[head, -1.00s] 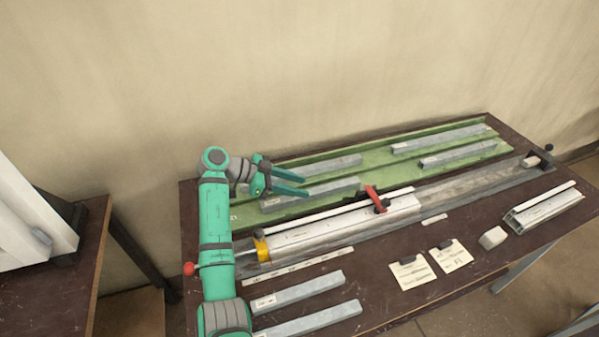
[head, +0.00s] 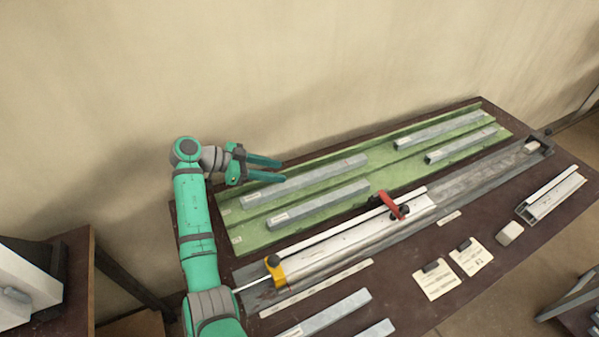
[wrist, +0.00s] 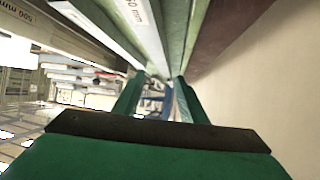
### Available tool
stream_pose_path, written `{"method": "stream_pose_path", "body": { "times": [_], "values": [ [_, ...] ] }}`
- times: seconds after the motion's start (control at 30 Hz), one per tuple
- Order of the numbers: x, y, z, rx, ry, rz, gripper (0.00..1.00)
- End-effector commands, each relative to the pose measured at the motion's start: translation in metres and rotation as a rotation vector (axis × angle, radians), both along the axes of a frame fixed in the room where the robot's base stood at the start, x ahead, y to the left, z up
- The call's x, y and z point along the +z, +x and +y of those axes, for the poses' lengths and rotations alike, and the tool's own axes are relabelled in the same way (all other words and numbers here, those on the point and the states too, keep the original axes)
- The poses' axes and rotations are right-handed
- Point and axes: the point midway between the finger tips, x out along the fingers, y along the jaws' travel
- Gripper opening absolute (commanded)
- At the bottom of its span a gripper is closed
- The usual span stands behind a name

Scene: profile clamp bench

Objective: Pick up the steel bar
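Several grey steel bars lie in the green tray: a back-left bar (head: 310,178), a front-left bar (head: 318,206), a back-right bar (head: 438,131) and a front-right bar (head: 461,145). The frames do not single one out. My gripper (head: 282,169) is open and empty, its teal fingers pointing right over the back-left part of the tray. Its fingers overlap the back-left bar's far edge in the head view; the gap in height is unclear. In the wrist view, my open fingers (wrist: 156,95) stand apart, and a labelled bar (wrist: 145,35) runs past them above.
The green tray (head: 240,238) lies along the wall. In front are a silver profile rail with a red clamp (head: 389,204) and a yellow stop (head: 274,270). Two more bars (head: 325,313) lie at the front edge. Cards (head: 436,281), a pale block (head: 509,233) and an aluminium profile (head: 550,195) are at right.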

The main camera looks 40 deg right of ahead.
Motion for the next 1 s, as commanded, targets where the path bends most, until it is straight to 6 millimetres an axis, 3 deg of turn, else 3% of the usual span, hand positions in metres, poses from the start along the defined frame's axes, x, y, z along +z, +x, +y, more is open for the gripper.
{"method": "stream_pose_path", "body": {
  "times": [1.0],
  "values": [
    [-0.052, -0.044, -0.081, 0.000, 0.000, 0.001, 0.38]
  ]
}}
